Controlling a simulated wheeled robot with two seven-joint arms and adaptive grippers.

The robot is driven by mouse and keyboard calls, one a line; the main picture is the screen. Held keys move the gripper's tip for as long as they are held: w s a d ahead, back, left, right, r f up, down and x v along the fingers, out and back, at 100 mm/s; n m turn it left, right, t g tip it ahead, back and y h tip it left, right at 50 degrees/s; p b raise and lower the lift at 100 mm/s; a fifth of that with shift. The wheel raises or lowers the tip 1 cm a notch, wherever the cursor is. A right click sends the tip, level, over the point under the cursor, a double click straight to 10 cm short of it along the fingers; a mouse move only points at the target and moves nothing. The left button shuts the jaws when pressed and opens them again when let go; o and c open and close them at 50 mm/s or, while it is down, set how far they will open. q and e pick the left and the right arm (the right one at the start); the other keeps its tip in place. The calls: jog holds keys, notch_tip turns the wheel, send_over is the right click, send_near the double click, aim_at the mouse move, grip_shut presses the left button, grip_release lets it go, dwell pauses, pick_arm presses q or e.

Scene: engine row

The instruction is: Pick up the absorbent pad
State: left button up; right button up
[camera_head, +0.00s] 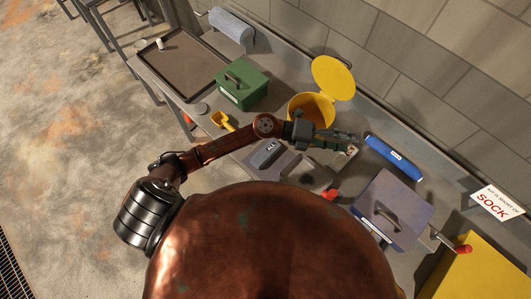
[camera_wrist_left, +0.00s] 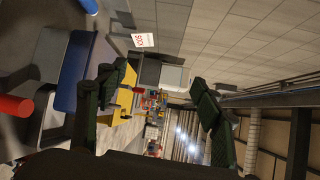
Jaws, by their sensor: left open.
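The pad is not recognisable there. My right gripper does not show.
A blue labelled sock (camera_head: 393,157), a grey handled box (camera_head: 390,212) and a yellow open-lidded bucket (camera_head: 312,107) are near the gripper. A green case (camera_head: 242,84), a tray (camera_head: 181,64) and a blue roll (camera_head: 231,27) stand farther left. A wall runs behind.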

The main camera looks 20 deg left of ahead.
pick_arm(q)
notch_tip(320, 180, down, 7)
jog(key=s+m+g+y, duration=0.2)
jog(key=m+g+y, duration=0.3)
jog(key=g+y, duration=0.1)
jog(key=y, duration=1)
send_near(266, 152)
jog(key=shift+d+f, duration=0.45)
jog(key=shift+f, duration=0.05)
jog(key=shift+s+a+f+y, duration=0.1)
jog(key=shift+a+f+y, duration=0.15)
jog(key=shift+f, duration=0.3)
jog(key=shift+s+a+f+y, duration=0.1)
jog(key=shift+a+f+y, duration=0.1)
jog(key=shift+f, duration=0.35)
jog(key=shift+s+d+f+p, duration=0.15)
jog(key=shift+f+p, duration=0.35)
jog(key=shift+f, duration=0.9)
jog(key=shift+s+a+f+p, duration=0.1)
jog(key=shift+f+p, duration=0.35)
jog(key=shift+f, duration=0.9)
jog(key=shift+c, duration=0.5)
